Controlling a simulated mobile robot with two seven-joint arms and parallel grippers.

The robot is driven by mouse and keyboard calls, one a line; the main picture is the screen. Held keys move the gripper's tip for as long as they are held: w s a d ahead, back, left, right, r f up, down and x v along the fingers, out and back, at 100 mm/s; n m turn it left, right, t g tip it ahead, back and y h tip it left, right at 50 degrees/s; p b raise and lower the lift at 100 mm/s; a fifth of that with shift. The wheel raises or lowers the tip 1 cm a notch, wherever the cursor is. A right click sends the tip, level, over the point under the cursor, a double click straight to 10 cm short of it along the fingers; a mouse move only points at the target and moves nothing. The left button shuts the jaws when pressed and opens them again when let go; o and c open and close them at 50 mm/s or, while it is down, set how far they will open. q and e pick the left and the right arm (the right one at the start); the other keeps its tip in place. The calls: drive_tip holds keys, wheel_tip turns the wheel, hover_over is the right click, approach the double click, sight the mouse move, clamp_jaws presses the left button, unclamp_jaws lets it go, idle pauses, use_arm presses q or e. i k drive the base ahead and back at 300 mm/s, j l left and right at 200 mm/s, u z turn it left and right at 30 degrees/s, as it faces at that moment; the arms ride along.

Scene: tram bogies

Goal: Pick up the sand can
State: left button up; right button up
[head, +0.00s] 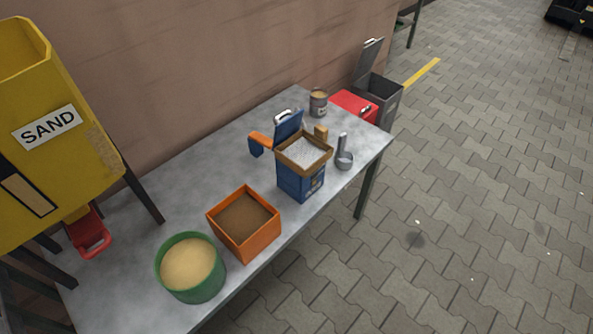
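Which thing is the sand can is not certain from this view. A green round open container (190,267) filled with tan, sand-like material stands upright near the front end of the grey table (170,180). A small grey-brown tin (318,103) with a label stands upright at the far end, by the wall. A yellow hopper (60,150) marked SAND stands at the left, with a red handled part (89,236) under its outlet. Neither of my grippers is in view.
An orange square box (244,222) with brown contents, a blue box (300,180) with a tray of whitish grains, and a metal scoop (344,157) are on the table. A red box (354,105) and an open grey bin (382,93) stand beyond. The paved floor (480,200) at right is mostly clear.

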sight(319, 96)
drive_tip(key=i+l+u, duration=0.1)
drive_tip(key=u, duration=0.3)
drive_tip(key=l+u, duration=0.4)
drive_tip(key=i+l+u, duration=0.1)
drive_tip(key=u, duration=0.3)
drive_tip(key=l+u, duration=0.4)
